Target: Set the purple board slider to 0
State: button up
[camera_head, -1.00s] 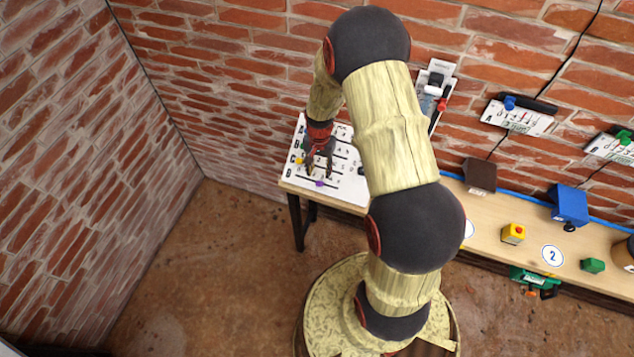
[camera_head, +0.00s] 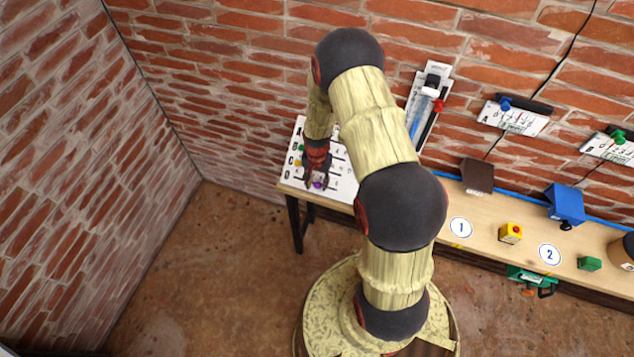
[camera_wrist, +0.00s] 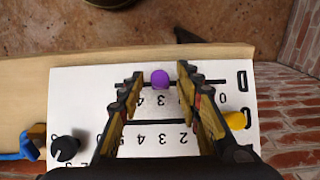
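My gripper (camera_wrist: 160,73) is open, with one finger on each side of the purple knob and visible gaps between. In the head view the purple slider (camera_head: 318,185) shows at the tips of my gripper (camera_head: 316,183), over the near part of the board.
A yellow slider (camera_wrist: 236,120) is at the 0 end of the neighbouring row, close to my right finger. A black knob (camera_wrist: 65,148) stands at the board's left. The table (camera_head: 482,225) extends right, with a yellow button box (camera_head: 511,233) and a blue box (camera_head: 567,204).

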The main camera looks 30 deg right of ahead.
grip_shut()
dwell(0.7)
